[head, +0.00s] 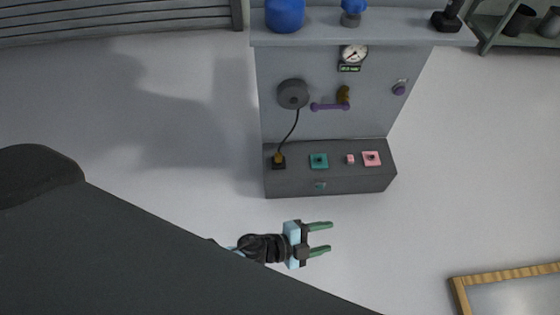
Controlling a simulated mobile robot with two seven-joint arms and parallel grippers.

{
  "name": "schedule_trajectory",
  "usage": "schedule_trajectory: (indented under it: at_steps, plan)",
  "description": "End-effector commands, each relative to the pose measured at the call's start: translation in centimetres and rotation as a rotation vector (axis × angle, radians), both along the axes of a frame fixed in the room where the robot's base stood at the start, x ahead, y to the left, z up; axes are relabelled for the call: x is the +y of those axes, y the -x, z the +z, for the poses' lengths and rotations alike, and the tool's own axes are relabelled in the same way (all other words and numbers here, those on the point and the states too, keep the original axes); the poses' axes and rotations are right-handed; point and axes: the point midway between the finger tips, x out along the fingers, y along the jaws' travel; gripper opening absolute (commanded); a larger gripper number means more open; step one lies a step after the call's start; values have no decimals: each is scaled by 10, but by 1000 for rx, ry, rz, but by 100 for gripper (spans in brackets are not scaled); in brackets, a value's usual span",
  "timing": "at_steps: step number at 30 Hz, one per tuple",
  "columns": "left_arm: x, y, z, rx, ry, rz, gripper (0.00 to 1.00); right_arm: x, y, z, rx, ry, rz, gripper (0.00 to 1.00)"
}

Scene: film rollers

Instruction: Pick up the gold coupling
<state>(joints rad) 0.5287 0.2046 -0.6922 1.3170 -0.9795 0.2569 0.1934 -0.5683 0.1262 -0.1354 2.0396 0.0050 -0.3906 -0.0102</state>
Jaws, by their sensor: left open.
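The gold coupling (279,158) is small and sits on a dark square base at the left end of the grey ledge (335,183). A thin black cable (291,132) runs from it up to a round dark grey reel (293,94) on the panel. My left gripper (330,237) is open and empty, with two green fingers pointing right. In the picture it is below and to the right of the coupling, in front of the ledge and apart from it. My right gripper is not in view.
A teal square (319,161), a small pink block (350,159) and a pink square (371,158) are on the ledge. Above are a purple bar (328,107), a gauge (354,54) and a purple knob (399,89). A wood-framed panel (507,274) is lower right. The floor between is clear.

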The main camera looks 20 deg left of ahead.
Motion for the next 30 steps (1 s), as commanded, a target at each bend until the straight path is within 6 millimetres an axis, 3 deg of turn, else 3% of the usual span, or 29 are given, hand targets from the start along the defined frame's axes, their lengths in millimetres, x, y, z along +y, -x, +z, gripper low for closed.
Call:
schedule_trajectory:
  at_steps: [1, 7, 11, 14, 20, 24, 30]
  plan:
    - [-5, -13, -17, -46, -47, -71, 54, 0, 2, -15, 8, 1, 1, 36]
    - [-9, -57, -56, -208, -259, -344, 54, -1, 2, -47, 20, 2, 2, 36]
    - [5, -91, -84, -286, -428, -507, 54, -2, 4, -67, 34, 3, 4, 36]
    - [27, -122, -106, -327, -578, -620, 54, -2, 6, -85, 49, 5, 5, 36]
    - [95, -195, -138, -354, -915, -805, 54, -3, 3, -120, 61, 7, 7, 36]
    - [163, -252, -148, -318, -1176, -888, 54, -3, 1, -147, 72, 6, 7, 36]
    - [231, -296, -179, -233, -1399, -944, 54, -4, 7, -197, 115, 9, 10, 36]
